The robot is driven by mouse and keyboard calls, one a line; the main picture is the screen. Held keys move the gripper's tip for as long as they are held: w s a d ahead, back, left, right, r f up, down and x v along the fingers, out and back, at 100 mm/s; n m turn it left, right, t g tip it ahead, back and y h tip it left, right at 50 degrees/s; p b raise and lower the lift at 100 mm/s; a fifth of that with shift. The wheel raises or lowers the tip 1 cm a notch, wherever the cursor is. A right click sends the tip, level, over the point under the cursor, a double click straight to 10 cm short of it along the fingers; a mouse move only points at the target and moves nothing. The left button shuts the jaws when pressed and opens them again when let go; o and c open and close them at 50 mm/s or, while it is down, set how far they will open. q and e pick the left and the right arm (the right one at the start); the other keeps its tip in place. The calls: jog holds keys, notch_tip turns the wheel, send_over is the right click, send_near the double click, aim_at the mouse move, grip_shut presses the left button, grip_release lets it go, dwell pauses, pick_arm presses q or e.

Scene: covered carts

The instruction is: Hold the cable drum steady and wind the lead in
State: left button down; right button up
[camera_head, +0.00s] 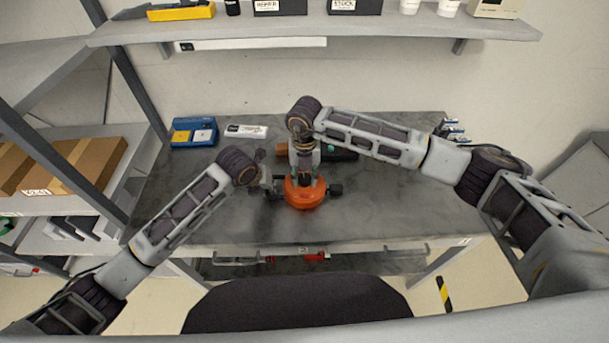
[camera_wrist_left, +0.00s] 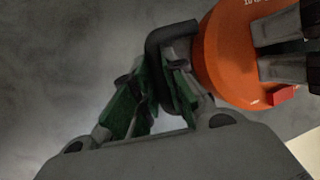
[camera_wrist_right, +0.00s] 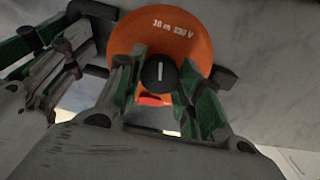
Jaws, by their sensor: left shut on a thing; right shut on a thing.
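The orange cable drum (camera_head: 303,196) sits on the grey workbench. It also shows in the left wrist view (camera_wrist_left: 232,60) and in the right wrist view (camera_wrist_right: 190,35), where its face reads "10 m 230 V". My left gripper (camera_wrist_left: 160,66) is shut on the drum's black side handle (camera_wrist_left: 172,32), at the drum's left in the head view. My right gripper (camera_wrist_right: 158,72) is over the drum, shut on the round black knob (camera_wrist_right: 158,76) with a white mark, its fingers on either side. A small red part (camera_wrist_right: 154,99) shows below the knob. The lead cannot be made out.
A blue case (camera_head: 194,132) and a white labelled box (camera_head: 246,131) stand at the workbench's (camera_head: 232,220) back left. A dark cylinder (camera_head: 340,155) lies behind the drum, partly hidden by my right arm. Shelves stand left and above. The bench's front left and right are clear.

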aim_at(305, 177)
pick_arm(q)
jog(key=shift+d, duration=0.1)
pick_arm(e)
jog(key=shift+m, duration=1.6)
jog(key=shift+r, duration=0.1)
jog(key=o, duration=1)
jog(key=shift+o, duration=0.2)
jog(key=shift+r, duration=0.1)
notch_tip(305, 177, up, 12)
pick_arm(q)
jog(key=c, duration=1.4)
grip_release()
jog(key=shift+o, duration=0.2)
